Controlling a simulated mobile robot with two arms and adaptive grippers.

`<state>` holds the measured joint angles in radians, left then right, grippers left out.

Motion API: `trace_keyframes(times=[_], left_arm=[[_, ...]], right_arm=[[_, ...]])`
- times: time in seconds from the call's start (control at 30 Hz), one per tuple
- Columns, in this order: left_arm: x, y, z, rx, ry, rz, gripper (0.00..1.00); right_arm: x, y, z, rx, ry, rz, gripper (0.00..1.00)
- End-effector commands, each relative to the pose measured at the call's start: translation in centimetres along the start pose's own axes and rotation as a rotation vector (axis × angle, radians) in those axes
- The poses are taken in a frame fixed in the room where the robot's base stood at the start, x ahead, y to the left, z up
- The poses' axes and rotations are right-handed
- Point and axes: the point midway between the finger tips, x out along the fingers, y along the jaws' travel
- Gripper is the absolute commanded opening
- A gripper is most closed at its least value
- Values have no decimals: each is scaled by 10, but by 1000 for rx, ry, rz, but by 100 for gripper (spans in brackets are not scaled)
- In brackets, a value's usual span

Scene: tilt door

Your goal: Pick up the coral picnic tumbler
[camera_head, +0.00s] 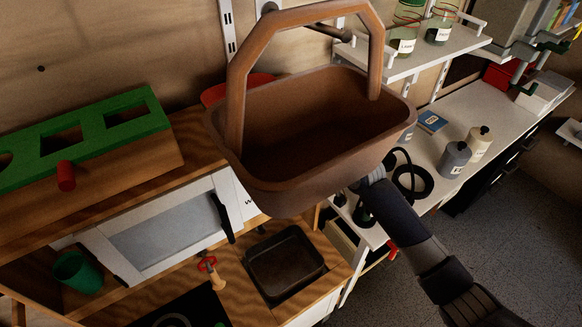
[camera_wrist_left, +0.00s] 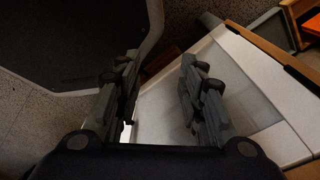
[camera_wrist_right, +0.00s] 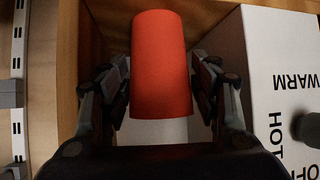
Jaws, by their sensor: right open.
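The coral tumbler (camera_wrist_right: 162,65) is an orange-red cylinder in the right wrist view, in the middle between the fingers of my right gripper (camera_wrist_right: 161,95). The fingers are open, one on each side of it, and I cannot tell whether either touches it. In the head view my right arm reaches in from the lower right, and its gripper is hidden behind the brown basket; I cannot make out the tumbler for sure there. My left gripper (camera_wrist_left: 155,95) is open and empty in the left wrist view, and does not show in the head view.
The brown basket (camera_head: 300,190) with its tall handle fills the middle of the head view. A white toy oven (camera_head: 160,230) stands at left, and its lettered panel (camera_wrist_right: 285,80) is right of the tumbler. A bench (camera_head: 480,110) with bottles lies at right.

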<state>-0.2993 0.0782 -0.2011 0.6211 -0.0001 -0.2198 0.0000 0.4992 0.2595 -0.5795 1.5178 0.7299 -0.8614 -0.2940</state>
Motion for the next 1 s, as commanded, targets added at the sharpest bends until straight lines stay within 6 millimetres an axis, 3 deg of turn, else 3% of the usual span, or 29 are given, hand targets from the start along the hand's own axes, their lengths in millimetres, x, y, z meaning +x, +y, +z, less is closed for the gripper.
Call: trace_keyframes(times=[0.27,0.4,0.43,0.77,1.0], left_arm=[[0,-2,1,-1,-2,-2,36],[0,-2,1,-1,-2,-2,36],[0,-2,1,-1,-2,-2,36],[0,-2,2,-1,-3,-2,36],[9,-2,2,-1,-3,-2,36]], right_arm=[[3,0,0,0,-1,1,57],[2,0,0,0,-1,1,28],[2,0,0,0,-1,1,26],[2,1,-1,0,0,1,26],[-8,1,-16,-3,4,2,26]])
